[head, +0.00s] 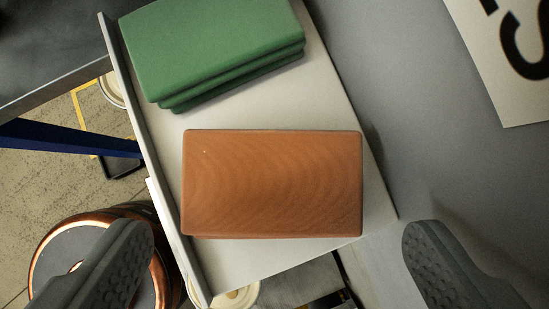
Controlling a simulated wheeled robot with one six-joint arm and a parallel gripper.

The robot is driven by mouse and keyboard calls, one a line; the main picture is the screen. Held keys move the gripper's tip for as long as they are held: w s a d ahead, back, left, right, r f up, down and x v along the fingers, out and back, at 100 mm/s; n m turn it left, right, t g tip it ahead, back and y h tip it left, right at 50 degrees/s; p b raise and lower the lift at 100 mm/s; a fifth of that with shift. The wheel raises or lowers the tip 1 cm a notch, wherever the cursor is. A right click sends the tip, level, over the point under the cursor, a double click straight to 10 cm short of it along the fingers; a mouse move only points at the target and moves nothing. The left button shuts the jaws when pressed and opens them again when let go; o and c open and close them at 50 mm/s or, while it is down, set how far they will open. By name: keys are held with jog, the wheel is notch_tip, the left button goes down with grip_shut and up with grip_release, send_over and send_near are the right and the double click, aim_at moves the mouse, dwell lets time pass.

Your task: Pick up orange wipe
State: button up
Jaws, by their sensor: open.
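The orange wipe (272,184) is a flat, folded rectangular block lying on a pale shelf (345,120) in the middle of the head view. Its long side runs left to right in the picture. My gripper (278,255) is open and empty. One grey fingertip shows at the lower left and the other at the lower right, with the wipe between and above them in the picture. Neither finger appears to touch the wipe.
A stack of folded green wipes (215,45) lies on the same shelf, above the orange one. The shelf has a raised lip on its left. A grey panel with a lettered sign (510,60) is at right. A copper-rimmed drum (95,255) stands below left.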

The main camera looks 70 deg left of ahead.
aim_at(266, 180)
jog(key=x, duration=0.4)
jog(key=shift+a+f, duration=0.2)
jog(key=shift+f, duration=0.05)
jog(key=c, duration=0.7)
jog(key=shift+s+r, duration=0.15)
jog(key=shift+r, duration=3.45)
jog(key=s, duration=1.9)
jog(key=shift+s+f, duration=0.1)
jog(key=shift+s, duration=0.2)
jog(key=o, duration=0.5)
jog(key=shift+d, duration=0.1)
jog(key=c, duration=0.3)
